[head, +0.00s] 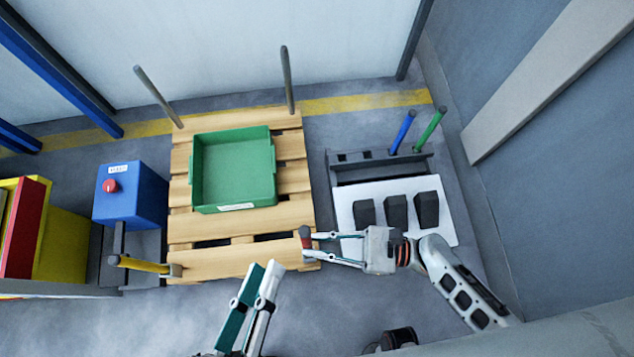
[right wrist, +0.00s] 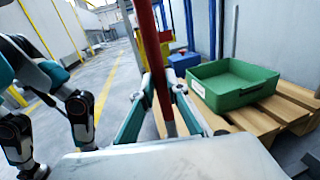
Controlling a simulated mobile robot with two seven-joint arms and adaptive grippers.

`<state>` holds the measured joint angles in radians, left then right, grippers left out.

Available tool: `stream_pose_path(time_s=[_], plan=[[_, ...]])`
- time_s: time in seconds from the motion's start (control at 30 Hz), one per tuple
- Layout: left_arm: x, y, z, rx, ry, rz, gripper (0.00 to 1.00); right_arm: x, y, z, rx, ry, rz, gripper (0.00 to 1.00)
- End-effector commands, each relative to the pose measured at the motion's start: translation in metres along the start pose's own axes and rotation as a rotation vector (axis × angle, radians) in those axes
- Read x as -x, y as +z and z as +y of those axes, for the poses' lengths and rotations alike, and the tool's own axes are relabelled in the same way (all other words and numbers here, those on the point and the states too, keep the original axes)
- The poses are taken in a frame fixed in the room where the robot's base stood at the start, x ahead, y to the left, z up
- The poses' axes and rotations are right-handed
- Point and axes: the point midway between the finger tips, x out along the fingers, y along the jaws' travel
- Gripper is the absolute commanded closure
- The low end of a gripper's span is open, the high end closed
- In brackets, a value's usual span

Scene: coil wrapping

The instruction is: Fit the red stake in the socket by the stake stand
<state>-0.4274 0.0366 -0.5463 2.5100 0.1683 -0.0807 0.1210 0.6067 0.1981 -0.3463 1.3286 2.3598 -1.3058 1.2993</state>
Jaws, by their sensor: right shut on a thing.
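The red stake (head: 305,232) is in my right gripper (head: 311,246), near the pallet's front right corner. The head view shows it nearly end-on. In the right wrist view the red stake (right wrist: 147,45) stands upright between the two fingers (right wrist: 163,98), which are shut on it.
A green crate (head: 234,202) sits on the wooden pallet (head: 240,258). Black blocks (head: 396,211) lie on a white sheet. A blue box (head: 140,195) stands left.

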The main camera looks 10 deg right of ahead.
Motion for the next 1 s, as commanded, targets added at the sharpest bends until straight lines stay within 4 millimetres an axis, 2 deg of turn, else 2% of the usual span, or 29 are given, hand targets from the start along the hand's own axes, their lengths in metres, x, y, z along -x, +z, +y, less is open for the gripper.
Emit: stream_pose_path(time_s=[1.0], plan=[[0.0,0.0,-0.001,-0.001,-0.001,0.0,0.79,-0.001,-0.022,0.0,0.001,0.0,-0.002,1.0]])
